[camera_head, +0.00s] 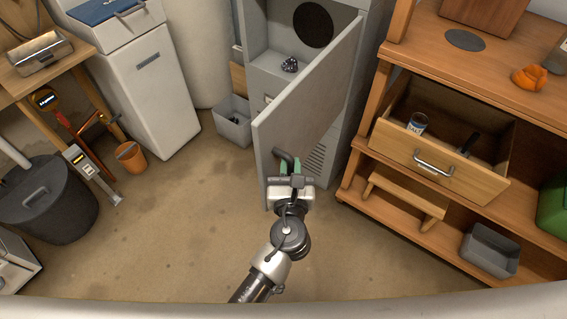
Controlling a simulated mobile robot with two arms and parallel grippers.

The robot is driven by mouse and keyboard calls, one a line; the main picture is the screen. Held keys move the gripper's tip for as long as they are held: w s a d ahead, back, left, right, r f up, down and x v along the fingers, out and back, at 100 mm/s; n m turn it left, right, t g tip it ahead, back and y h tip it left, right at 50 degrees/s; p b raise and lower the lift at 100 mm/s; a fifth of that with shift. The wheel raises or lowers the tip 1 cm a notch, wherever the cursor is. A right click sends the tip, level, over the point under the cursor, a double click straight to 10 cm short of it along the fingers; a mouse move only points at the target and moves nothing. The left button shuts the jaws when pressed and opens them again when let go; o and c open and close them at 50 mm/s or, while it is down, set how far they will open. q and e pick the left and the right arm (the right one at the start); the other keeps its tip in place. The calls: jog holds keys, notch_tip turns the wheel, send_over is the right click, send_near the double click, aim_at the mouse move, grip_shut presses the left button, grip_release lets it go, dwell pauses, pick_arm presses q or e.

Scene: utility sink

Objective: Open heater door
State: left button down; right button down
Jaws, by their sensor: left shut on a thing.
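The heater (320,158) is a tall grey metal cabinet at the top centre. Its grey door (312,92) stands wide open, swung out toward me, and the inside shows to its left. A dark bent handle (283,157) sits near the door's free edge. My left gripper (291,172) is shut at this handle, at the lower front end of the door. The gripper hides part of the handle. My right gripper is out of view.
A small dark knob-like thing (290,65) is inside the heater. A wooden workbench with an open drawer (440,160) stands close on the right. A grey bin (233,120) stands left of the door. The floor (180,230) at front left is clear.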

pick_arm(q)
jog(key=shift+d, duration=0.1)
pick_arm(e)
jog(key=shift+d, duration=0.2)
pick_arm(q)
jog(key=c, duration=1.1)
grip_release()
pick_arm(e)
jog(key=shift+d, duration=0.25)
pick_arm(q)
jog(key=s, duration=1)
jog(key=shift+s+b, duration=0.4)
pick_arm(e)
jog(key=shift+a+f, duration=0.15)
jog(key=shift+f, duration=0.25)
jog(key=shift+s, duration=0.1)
